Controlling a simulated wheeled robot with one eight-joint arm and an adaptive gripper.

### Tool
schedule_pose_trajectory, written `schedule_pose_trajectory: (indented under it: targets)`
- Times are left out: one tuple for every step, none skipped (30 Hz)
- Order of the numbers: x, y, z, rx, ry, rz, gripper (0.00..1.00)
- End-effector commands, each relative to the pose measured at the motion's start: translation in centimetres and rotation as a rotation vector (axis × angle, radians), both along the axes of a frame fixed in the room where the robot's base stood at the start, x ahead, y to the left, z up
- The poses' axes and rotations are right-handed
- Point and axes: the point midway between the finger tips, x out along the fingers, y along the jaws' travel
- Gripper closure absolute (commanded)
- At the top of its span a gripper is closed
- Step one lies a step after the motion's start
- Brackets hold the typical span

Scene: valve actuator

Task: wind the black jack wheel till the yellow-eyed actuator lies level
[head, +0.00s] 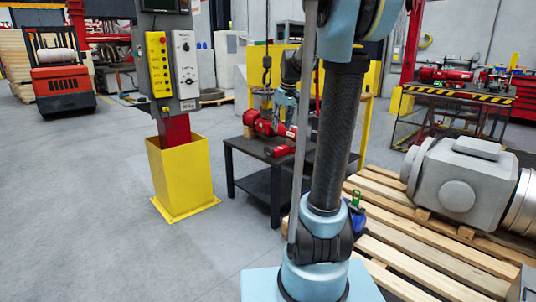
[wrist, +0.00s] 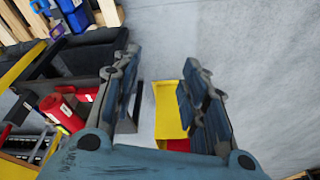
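A red actuator (head: 263,124) sits on a low dark table (head: 250,148), with a second red part (head: 279,151) nearer its front edge. Red cylindrical parts (wrist: 62,112) also show at the left of the wrist view. No yellow eye or black jack wheel can be made out; my arm hides part of the table in the head view. My gripper (wrist: 160,62) is open and empty, its two fingers well apart with grey floor between and beyond them. In the head view my gripper (head: 279,120) is small, over or close beside the red actuator; contact cannot be told.
A control pedestal with a yellow base (head: 182,178) stands left of the table. A wooden pallet (head: 415,250) with a grey motor housing (head: 458,185) lies at the right. A red forklift (head: 62,82) is at the back left. The floor at the front left is clear.

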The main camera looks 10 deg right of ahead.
Motion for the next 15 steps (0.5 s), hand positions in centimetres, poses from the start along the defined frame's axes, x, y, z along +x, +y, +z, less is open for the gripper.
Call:
schedule_pose_trajectory:
  targets:
    - [2.0, -0.1, 0.3, 0.002, -0.003, 0.008, 0.60]
    - [3.1, -0.1, 0.4, 0.003, -0.005, 0.016, 0.60]
    - [4.5, -0.2, 0.5, 0.003, -0.008, 0.026, 0.60]
    - [5.6, -0.3, 0.6, 0.004, -0.010, 0.032, 0.60]
    - [6.7, -0.3, 0.6, 0.005, -0.012, 0.038, 0.60]
    - [8.1, -0.4, 0.7, 0.006, -0.015, 0.049, 0.60]
    - [9.2, -0.4, 0.7, 0.008, -0.017, 0.055, 0.60]
    - [10.3, -0.4, 0.7, 0.009, -0.020, 0.061, 0.60]
    - [11.7, -0.5, 0.6, 0.011, -0.023, 0.072, 0.60]
    - [12.7, -0.6, 0.5, 0.012, -0.025, 0.078, 0.60]
    - [13.8, -0.7, 0.4, 0.012, -0.027, 0.084, 0.60]
    - [15.2, -0.8, 0.3, 0.013, -0.030, 0.094, 0.60]
    - [16.3, -0.9, 0.1, 0.013, -0.033, 0.101, 0.60]
    - [17.3, -0.9, 0.0, 0.014, -0.035, 0.107, 0.60]
    - [18.7, -1.0, -0.3, 0.015, -0.038, 0.116, 0.60]
